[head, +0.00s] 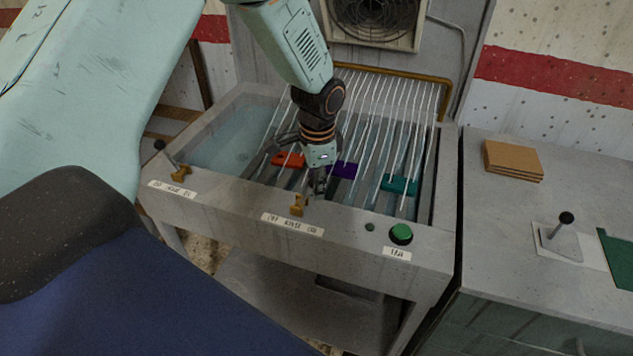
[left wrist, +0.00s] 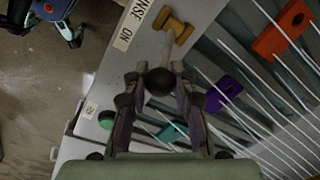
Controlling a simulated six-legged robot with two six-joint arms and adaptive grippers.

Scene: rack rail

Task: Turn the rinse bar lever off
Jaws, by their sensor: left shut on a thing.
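The rinse bar lever has a brass pivot (head: 298,206) on the front rim of the sink, behind a white label (head: 292,224) with ON at its right end. In the left wrist view the brass pivot (left wrist: 173,24) carries a thin rod ending in a black knob (left wrist: 160,81). The lever leans from its pivot towards the ON side. My left gripper (head: 318,186) is shut on the black knob, which shows between its fingertips in the wrist view (left wrist: 160,85). In the head view the gripper hides the knob. My right gripper is not in view.
Another brass lever (head: 181,174) stands at the rim's left. A green button (head: 401,233) is at the right. Behind my gripper, thin rods cross the basin over orange (head: 288,159), purple (head: 345,170) and teal (head: 399,185) pieces. A grey counter (head: 500,225) adjoins at right.

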